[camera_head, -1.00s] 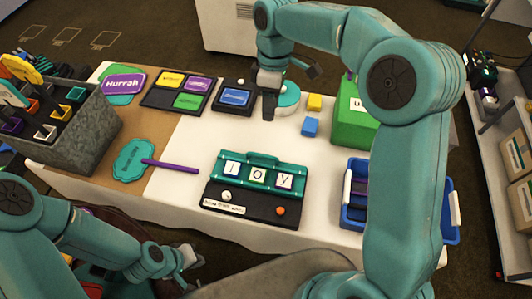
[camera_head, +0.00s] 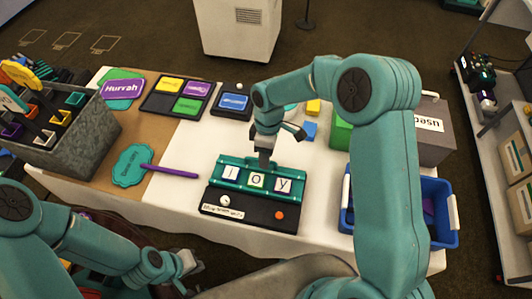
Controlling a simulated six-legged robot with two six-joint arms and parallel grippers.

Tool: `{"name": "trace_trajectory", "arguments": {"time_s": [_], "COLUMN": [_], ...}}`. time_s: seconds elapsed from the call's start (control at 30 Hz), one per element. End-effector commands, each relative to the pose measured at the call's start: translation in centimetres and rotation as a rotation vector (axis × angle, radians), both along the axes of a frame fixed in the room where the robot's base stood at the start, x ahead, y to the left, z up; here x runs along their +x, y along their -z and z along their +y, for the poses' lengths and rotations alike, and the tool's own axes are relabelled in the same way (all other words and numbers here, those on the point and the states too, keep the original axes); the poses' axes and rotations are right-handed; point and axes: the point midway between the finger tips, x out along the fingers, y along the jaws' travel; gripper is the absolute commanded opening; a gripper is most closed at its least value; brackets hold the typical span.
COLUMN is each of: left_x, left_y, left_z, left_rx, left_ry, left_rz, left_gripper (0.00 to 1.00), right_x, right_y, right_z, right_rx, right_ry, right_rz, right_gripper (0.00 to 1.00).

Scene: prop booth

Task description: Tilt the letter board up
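The letter board (camera_head: 236,191) is a teal panel with three white letter tiles, the last two reading "o" and "y". It sits on a black base (camera_head: 248,212) with a white knob on the left and an orange knob on the right. My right gripper (camera_head: 264,163) points down at the middle of the board's top edge and hides the raised handle there. I cannot tell whether it touches the handle, and its finger gap is not clear. My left gripper (camera_head: 190,263) hangs low in front of the table, apart from the board, its fingers unclear.
A teal sign with a purple stick (camera_head: 172,171) lies left of the board. A blue bin (camera_head: 437,187) stands at the right, partly behind my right arm. A blue block (camera_head: 310,131) and a yellow block (camera_head: 313,107) lie behind.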

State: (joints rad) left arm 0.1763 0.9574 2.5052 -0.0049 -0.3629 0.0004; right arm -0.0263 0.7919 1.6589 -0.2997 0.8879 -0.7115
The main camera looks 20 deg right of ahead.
Motion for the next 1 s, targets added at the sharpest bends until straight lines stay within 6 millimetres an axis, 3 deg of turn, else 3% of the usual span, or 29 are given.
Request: {"name": "trace_trajectory", "arguments": {"time_s": [0.27,0.4,1.0], "left_x": [0.03,0.01,0.02], "left_y": [0.01,0.01,0.03], "left_z": [-0.01,0.0,-0.01], "left_rx": [0.0,0.0,0.0], "left_ry": [0.0,0.0,0.0], "left_rz": [-0.001,0.0,0.0], "left_gripper": [0.0,0.0,0.0], "right_x": [-0.01,-0.03,-0.55], "right_y": [0.22,0.22,-0.52], "right_z": [0.01,0.02,0.38], "right_rx": [0.0,-0.001,0.0], "right_ry": [0.0,0.0,-0.002], "right_rz": [-0.001,-0.001,0.001], "right_gripper": [0.38,0.0,0.0]}}
